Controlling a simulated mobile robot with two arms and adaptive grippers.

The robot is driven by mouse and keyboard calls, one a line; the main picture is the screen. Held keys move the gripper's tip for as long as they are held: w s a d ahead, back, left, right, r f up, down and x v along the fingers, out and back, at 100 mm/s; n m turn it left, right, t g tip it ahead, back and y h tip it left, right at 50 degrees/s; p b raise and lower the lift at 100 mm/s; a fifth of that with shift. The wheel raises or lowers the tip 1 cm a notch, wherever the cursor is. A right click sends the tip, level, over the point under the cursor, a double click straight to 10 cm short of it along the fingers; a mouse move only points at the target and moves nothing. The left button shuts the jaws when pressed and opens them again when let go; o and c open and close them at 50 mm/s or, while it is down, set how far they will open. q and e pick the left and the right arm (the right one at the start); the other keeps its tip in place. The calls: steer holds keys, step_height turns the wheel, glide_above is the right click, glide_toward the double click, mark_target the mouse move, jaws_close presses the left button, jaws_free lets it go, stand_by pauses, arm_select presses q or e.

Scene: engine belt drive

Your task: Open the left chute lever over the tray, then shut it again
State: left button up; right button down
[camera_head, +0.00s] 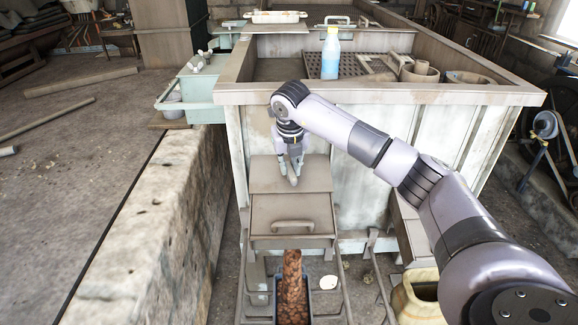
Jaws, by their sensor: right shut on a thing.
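The left chute (290,205) is a brown metal box on the front of the pale machine, with a looped handle (293,226) on its lower face. My right gripper (292,172) reaches down over the chute's top and is shut on what seems to be the chute lever. The fingers hide most of the lever, so its angle cannot be told. Brown lumpy material (293,285) shows in a column below the chute mouth, over the dark blue tray (309,306) at the bottom edge. My left gripper is not in view.
A blue bottle (331,55) stands on the machine's top near a grate and brown pots (420,72). A stone ledge (150,220) runs along the left. A yellowish pot (418,300) stands at the lower right, beside my right arm.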

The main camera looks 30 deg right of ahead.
mark_target(291, 179)
steer(key=shift+m, duration=0.6)
steer(key=c, duration=1.5)
jaws_free()
steer(key=shift+r, duration=0.1)
steer(key=v, duration=1.1)
steer(key=shift+r, duration=0.4)
steer(key=shift+c, duration=0.5)
